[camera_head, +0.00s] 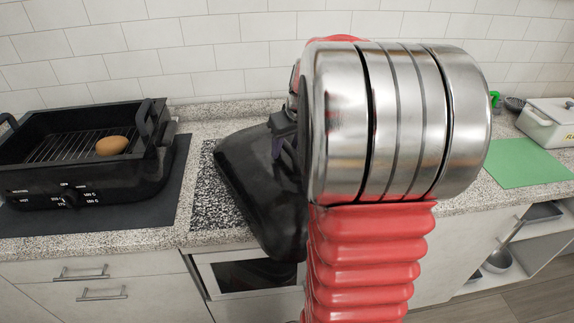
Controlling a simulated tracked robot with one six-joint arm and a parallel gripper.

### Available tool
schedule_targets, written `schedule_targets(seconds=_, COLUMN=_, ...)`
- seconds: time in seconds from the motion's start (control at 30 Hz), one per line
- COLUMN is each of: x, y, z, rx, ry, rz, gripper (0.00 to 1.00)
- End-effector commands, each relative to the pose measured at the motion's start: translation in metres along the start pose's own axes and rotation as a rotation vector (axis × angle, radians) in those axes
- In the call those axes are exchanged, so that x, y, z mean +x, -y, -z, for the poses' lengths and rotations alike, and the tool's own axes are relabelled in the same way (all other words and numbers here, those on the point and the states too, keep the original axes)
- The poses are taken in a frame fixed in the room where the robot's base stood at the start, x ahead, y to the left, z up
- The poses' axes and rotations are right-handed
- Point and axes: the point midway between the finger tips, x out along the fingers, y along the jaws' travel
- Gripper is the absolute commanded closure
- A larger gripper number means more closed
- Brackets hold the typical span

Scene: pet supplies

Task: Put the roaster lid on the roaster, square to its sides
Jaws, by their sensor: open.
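The roaster (85,185) is a black open box with a control dial on its front, at the left on the counter. A wire rack (65,148) inside it bears a brown, egg-shaped item (112,145). The roaster lid (258,185) is black and glossy. It appears tilted, to the right of the roaster and apart from it, and its lower end overlaps the counter's front edge in the picture. My gripper (284,128) is at the lid's upper right, open. My arm hides most of the gripper and the lid's right side, so contact between them is unclear.
A dark mat (150,205) lies under the roaster, and a speckled black-and-white mat (212,205) lies beside it. At the right are a green board (525,165) and a white lidded pot (550,125). A tiled wall (190,50) closes the back.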

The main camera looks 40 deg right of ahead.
Motion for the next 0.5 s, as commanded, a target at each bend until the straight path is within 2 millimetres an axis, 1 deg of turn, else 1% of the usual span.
schedule_targets(seconds=0.5, x=0.0023, y=-0.0001, z=-0.0011, rx=0.0, ry=0.0, rz=0.0, gripper=0.6)
